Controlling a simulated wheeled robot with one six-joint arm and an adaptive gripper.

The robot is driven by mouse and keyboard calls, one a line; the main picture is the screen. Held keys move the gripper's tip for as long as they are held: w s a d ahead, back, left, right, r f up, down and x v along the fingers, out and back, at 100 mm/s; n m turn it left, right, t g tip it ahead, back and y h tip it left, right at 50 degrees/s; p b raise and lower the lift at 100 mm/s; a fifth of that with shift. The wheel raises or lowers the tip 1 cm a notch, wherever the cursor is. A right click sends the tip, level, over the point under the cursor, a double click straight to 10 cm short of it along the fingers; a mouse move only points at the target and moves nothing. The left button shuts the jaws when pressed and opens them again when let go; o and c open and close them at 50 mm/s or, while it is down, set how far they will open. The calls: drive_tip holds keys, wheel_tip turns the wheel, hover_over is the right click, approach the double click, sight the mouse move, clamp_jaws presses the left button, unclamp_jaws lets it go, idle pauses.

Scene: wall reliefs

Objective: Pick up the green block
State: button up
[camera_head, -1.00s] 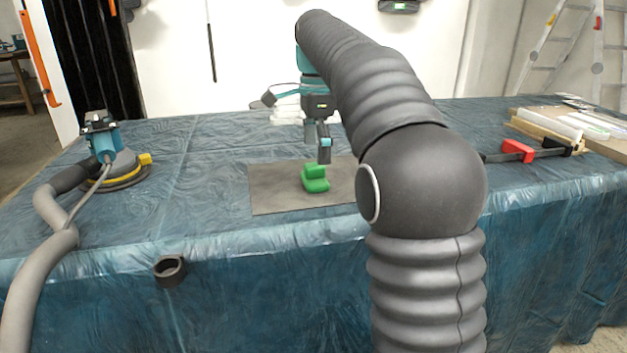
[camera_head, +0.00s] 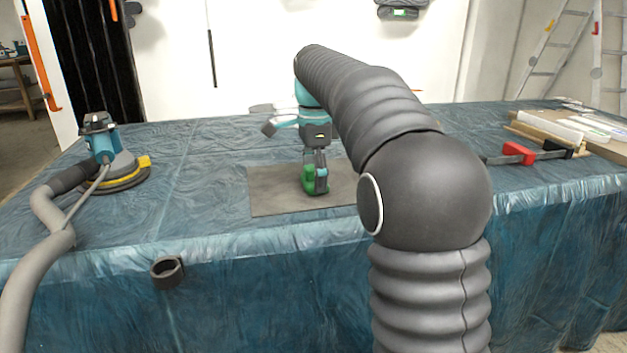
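The green block (camera_head: 308,181) lies on a flat grey-brown mat (camera_head: 272,198) on the covered table. My gripper (camera_head: 318,185) points down at the block, its fingers level with it and overlapping its right part in the picture. The block's left part shows beside the fingers; the rest is hidden behind them. I cannot tell whether the fingers are closed on it or still apart around it.
A blue sander (camera_head: 108,150) with a grey hose (camera_head: 45,215) stands at the table's left. A red and black clamp (camera_head: 520,153) and a board with white strips (camera_head: 560,130) lie at the right. A dark ring (camera_head: 167,272) is at the front edge.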

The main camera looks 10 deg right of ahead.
drive_tip(key=shift+c, duration=1.3)
drive_tip(key=shift+r, duration=0.1)
drive_tip(key=shift+r, duration=0.3)
wheel_tip(320, 180, up, 4)
drive_tip(key=shift+d+f+p, duration=0.1)
drive_tip(key=shift+d+p, duration=0.05)
drive_tip(key=shift+p, duration=0.5)
drive_tip(key=s+d+r, duration=0.3)
drive_tip(key=d+r, duration=0.3)
drive_tip(key=d, duration=0.5)
drive_tip(key=shift+r+p, duration=0.2)
drive_tip(key=shift+p, duration=0.15)
drive_tip(key=shift+s, duration=0.1)
